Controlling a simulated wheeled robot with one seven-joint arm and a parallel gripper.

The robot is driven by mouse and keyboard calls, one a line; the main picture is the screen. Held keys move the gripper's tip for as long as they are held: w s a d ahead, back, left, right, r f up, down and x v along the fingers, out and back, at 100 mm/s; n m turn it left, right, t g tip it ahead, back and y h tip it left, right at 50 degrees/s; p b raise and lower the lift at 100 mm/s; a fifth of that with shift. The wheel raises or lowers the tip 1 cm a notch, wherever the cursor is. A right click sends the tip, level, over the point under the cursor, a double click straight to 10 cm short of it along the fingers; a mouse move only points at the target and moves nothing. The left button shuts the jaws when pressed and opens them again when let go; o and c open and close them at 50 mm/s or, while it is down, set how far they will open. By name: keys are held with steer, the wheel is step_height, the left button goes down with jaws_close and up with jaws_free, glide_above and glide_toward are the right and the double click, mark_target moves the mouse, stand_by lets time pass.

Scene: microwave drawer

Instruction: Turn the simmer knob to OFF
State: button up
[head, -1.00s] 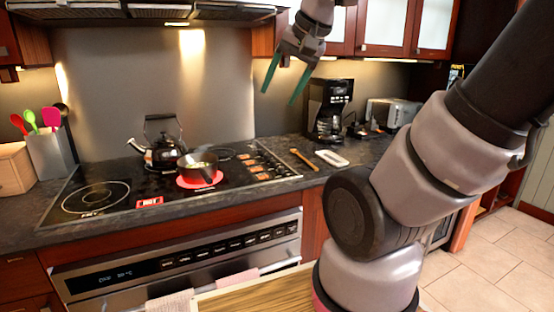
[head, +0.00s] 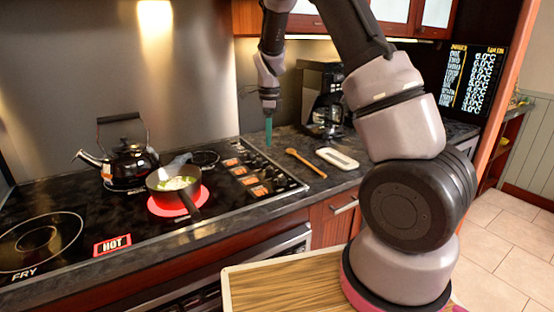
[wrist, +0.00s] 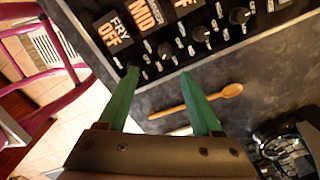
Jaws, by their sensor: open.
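The cooktop (head: 120,215) has a control strip along its right side with orange and white label panels (head: 250,181). In the wrist view a row of small black knobs (wrist: 239,15) runs beside these labels. One panel reads FRY OFF (wrist: 115,30) and another MID (wrist: 143,12). I cannot tell which knob is the simmer one. My gripper (head: 268,138) points down, seen edge-on, above the back right edge of the cooktop. In the wrist view my gripper (wrist: 160,73) is open with two green fingers apart and nothing between them.
A pan with food (head: 176,183) sits on a red glowing burner. A wooden spoon (head: 305,163) and a white spoon rest (head: 338,158) lie right of the cooktop. A coffee maker (head: 325,100) stands behind them. A red HOT sign (head: 113,245) shows at the front.

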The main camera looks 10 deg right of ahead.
mark_target(270, 168)
steer(key=shift+m, duration=0.3)
steer(key=f, duration=0.8)
steer(key=w+f, duration=0.1)
steer(key=f, duration=0.3)
steer(key=shift+w+d+f, duration=0.1)
steer(key=shift+d, duration=0.05)
jaws_close()
